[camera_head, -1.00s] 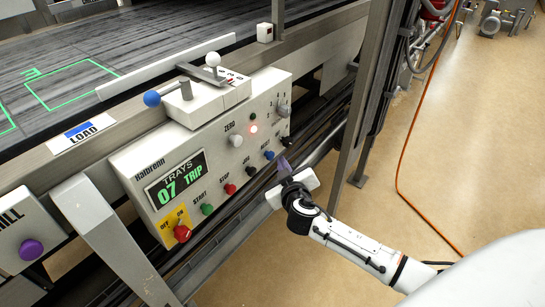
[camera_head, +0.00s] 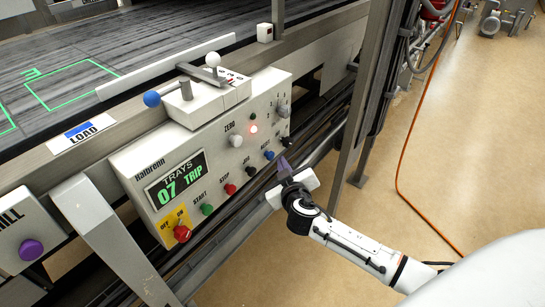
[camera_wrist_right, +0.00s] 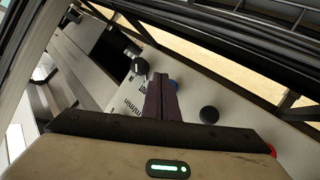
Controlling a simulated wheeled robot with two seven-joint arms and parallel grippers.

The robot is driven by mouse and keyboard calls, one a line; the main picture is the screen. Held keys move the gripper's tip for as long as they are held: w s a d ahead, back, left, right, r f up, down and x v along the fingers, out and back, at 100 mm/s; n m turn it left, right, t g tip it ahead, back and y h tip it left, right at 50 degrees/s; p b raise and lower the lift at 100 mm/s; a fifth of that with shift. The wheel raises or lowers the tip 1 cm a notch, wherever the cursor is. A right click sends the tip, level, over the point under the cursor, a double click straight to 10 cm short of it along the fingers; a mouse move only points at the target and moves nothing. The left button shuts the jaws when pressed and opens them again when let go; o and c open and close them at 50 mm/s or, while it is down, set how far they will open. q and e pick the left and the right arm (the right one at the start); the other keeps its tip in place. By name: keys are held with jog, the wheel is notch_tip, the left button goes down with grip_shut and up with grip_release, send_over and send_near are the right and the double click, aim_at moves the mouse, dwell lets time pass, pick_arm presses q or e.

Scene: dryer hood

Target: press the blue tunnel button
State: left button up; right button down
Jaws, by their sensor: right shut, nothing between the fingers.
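The blue button (camera_head: 269,155) is at the lower right of the white control panel (camera_head: 150,158), right of the black button (camera_head: 251,171). In the right wrist view the blue button (camera_wrist_right: 173,83) shows only partly, behind my fingers. My right gripper (camera_head: 284,163) has purple fingers, shut and empty, just right of and below the blue button in the head view. In the right wrist view its closed fingers (camera_wrist_right: 160,97) point at the panel. I cannot tell whether they touch it. My left gripper is not in view.
The panel also carries a red stop button (camera_head: 230,189), a green start button (camera_head: 207,209) and a red knob on yellow (camera_head: 182,233). A metal post (camera_head: 358,110) rises right of the panel; open floor lies beyond.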

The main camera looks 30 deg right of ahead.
aim_at(271, 156)
dwell(0.5)
jog(key=shift+w, duration=0.1)
jog(key=shift+w+a, duration=0.2)
jog(key=shift+w, duration=0.15)
dwell(0.4)
jog(key=shift+w+a+b, duration=0.1)
jog(key=shift+w+b, duration=0.2)
jog(key=shift+b, duration=0.05)
jog(key=shift+w+a, duration=0.15)
jog(key=shift+w, duration=0.3)
dwell(0.4)
